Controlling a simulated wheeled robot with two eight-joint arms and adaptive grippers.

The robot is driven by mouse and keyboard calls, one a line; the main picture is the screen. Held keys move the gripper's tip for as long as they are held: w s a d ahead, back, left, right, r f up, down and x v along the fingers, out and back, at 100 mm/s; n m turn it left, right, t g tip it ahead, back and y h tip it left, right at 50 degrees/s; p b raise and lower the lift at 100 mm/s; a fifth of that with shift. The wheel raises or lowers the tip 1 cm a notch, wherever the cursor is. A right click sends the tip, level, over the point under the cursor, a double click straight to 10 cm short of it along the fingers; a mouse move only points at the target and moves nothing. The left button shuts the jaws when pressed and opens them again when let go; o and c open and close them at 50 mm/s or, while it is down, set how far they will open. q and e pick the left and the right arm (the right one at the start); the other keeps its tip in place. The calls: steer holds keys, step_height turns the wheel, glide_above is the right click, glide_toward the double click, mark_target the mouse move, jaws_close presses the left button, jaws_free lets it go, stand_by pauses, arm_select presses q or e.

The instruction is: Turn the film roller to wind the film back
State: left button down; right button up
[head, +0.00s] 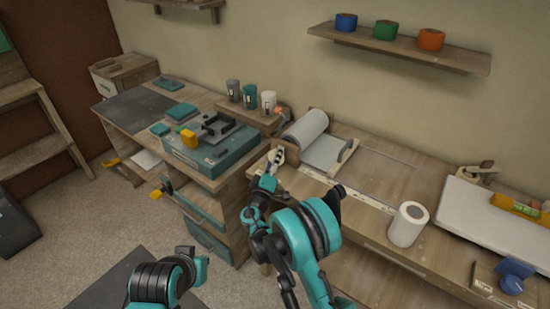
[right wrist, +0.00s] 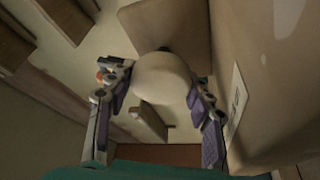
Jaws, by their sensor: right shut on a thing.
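The film roller (head: 305,129) is a pale grey cylinder in a wooden holder on the right-hand bench. A sheet of film (head: 325,152) lies beside it. My right gripper (head: 276,158) is at the near left end of the roller. In the right wrist view, my right gripper (right wrist: 158,88) is shut on a rounded cream knob (right wrist: 160,78), one finger on each side. The knob is mostly hidden by the gripper in the head view. My left arm shows at the bottom of the head view, but I cannot make out its gripper.
A white roll (head: 408,224) stands on the right-hand bench (head: 390,195). A teal case (head: 205,152) with a tool on it and several cups (head: 250,96) are to the left. A shelf (head: 400,48) with coloured rolls hangs above. Bare bench lies right of the film.

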stand_by(0.3)
steer(key=o, duration=1.2)
steer(key=shift+c, duration=0.2)
steer(key=shift+f, duration=0.1)
